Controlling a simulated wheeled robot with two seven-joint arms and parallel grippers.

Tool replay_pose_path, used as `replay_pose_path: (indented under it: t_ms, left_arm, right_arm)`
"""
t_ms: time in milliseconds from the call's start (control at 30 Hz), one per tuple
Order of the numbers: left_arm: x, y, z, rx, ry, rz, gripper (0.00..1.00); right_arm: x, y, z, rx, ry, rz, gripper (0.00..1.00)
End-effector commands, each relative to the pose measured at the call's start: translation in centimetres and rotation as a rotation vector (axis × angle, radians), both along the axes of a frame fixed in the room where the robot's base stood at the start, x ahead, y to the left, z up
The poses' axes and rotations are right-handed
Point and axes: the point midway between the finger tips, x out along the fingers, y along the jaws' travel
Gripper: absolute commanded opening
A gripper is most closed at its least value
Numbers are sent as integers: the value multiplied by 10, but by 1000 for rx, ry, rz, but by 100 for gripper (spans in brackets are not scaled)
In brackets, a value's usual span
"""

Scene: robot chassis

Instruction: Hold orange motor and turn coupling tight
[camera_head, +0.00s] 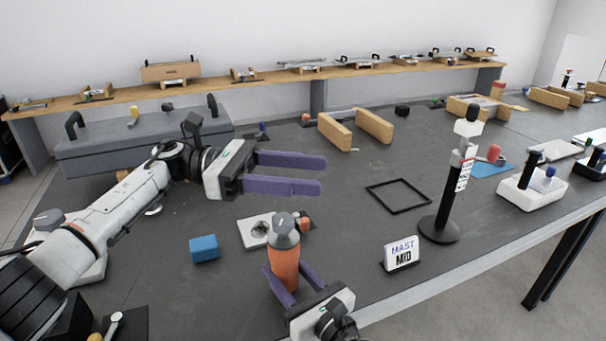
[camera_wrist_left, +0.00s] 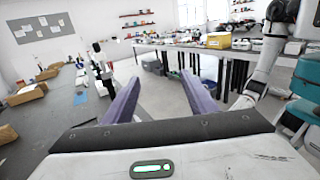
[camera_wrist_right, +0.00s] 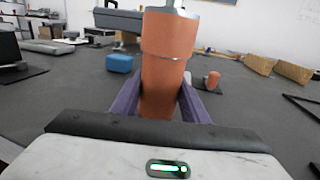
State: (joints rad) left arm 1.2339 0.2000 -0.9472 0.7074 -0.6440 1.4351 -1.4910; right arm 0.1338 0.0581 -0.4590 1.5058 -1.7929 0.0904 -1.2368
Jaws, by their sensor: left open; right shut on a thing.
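The orange motor (camera_head: 284,264) stands upright with a grey coupling (camera_head: 283,231) on its top, near the front of the dark table. My right gripper (camera_head: 284,288) is shut on the motor's lower body. In the right wrist view the motor (camera_wrist_right: 168,62) fills the space between the purple fingers; the coupling is mostly cut off at the top edge. My left gripper (camera_head: 322,174) is open and empty, above the table behind the motor and apart from it. In the left wrist view its purple fingers (camera_wrist_left: 160,95) point out across the room with nothing between them.
A light plate (camera_head: 253,232) with a round dark fitting lies just behind the motor. A blue block (camera_head: 205,248) lies to its left. A MAST MID sign (camera_head: 402,254) and a black-based post (camera_head: 440,230) stand to the right. A black square frame (camera_head: 398,196) lies flat behind them.

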Motion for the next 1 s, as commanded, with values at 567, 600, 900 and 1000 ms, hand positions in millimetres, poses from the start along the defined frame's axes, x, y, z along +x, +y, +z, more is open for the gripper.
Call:
replay_pose_path:
  t_ms: [567, 600, 900, 1000]
  left_arm:
    - [48, 56, -61, -240, 205, 618, 52]
    - [50, 66, -69, -247, 233, 680, 52]
    - [25, 135, -147, -134, 344, 1121, 52]
    - [2, 136, -164, -54, 308, 1218, 52]
  right_arm:
    - [0, 0, -1, -1, 1, 0, 0]
    - [0, 0, -1, -1, 1, 0, 0]
    - [0, 0, -1, -1, 2, -1, 0]
    - [0, 0, -1, -1, 1, -1, 0]
